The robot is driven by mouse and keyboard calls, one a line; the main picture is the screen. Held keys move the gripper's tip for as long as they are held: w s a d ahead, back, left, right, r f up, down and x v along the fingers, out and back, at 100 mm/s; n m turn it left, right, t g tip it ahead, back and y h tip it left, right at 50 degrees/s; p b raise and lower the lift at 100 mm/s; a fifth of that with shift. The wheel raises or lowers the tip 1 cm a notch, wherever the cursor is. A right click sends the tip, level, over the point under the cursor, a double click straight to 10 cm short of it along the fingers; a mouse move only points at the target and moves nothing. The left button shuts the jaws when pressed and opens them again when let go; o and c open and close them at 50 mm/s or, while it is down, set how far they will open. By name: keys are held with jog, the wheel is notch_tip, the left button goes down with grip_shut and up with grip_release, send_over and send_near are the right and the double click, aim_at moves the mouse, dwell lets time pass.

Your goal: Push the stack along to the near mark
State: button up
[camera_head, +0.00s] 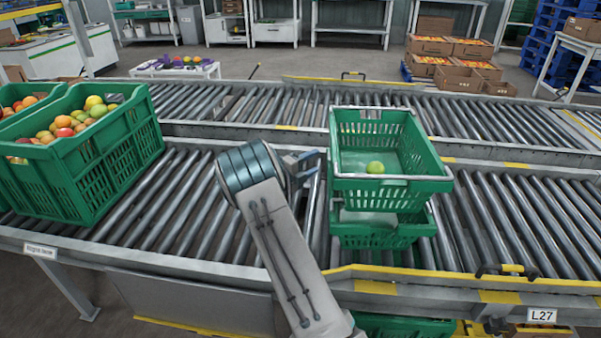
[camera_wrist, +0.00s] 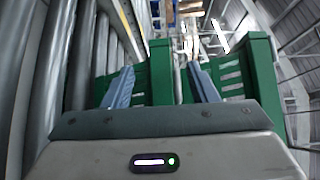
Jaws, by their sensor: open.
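The stack is two green crates on the near roller conveyor, right of centre in the head view. The upper crate (camera_head: 392,195) has a pale rim and sits a little askew on the lower crate (camera_head: 385,235). One green fruit (camera_head: 375,167) lies in the upper crate. My gripper (camera_head: 312,160) is just left of the stack, partly hidden by my wrist. In the wrist view my gripper (camera_wrist: 162,85) has its two blue fingers apart, with the green crate walls (camera_wrist: 160,72) close ahead. Contact cannot be told. Yellow marks (camera_head: 375,287) show on the near rail; which is the near mark is unclear.
A large green crate (camera_head: 95,170) full of fruit stands on the conveyor at left. The rollers (camera_head: 520,220) right of the stack are clear. A yellow-edged rail with a black clamp (camera_head: 507,271) runs along the front. A second conveyor (camera_head: 270,105) lies behind.

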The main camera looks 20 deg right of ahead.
jog(key=b+x, duration=0.1)
jog(key=x, duration=0.6)
jog(key=shift+d+b, duration=0.2)
jog(key=shift+b, duration=0.1)
grip_shut()
